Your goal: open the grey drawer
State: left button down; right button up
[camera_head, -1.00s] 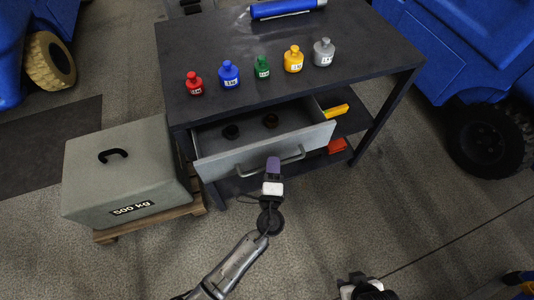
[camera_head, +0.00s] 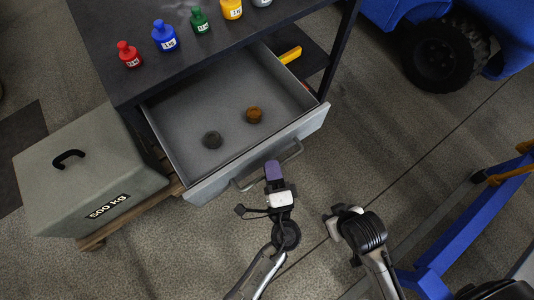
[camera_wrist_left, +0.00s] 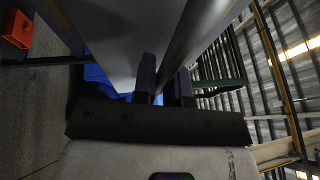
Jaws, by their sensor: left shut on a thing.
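The grey drawer (camera_head: 262,155) under the dark table stands pulled well out, with its inside in view. Two small round pieces lie in it, a dark grey one (camera_head: 212,140) and a brown one (camera_head: 254,114). My left gripper (camera_head: 273,171) is at the drawer's front and is shut on the bar handle (camera_head: 246,183). In the left wrist view the handle bar (camera_wrist_left: 190,45) runs between the two dark fingers. My right gripper (camera_head: 336,222) hangs in front of the drawer to the right, apart from it; its fingers are not clear.
Small coloured weights, such as the red one (camera_head: 129,54) and the blue one (camera_head: 164,36), stand on the tabletop (camera_head: 200,62). A 500 kg block (camera_head: 88,170) sits on a pallet at the left. A blue frame (camera_head: 460,225) stands at the right. The floor before the drawer is clear.

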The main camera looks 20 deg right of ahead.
dwell(0.3)
pick_arm(q)
jog(key=c, duration=1.2)
grip_release()
jog(key=shift+o, duration=0.2)
jog(key=shift+s, duration=0.1)
jog(key=s+f+p, duration=0.1)
jog(key=s+f, duration=0.1)
jog(key=s, duration=1.1)
jog(key=shift+s+a+f, duration=0.2)
jog(key=shift+s+a, duration=0.05)
jog(key=shift+a, duration=0.05)
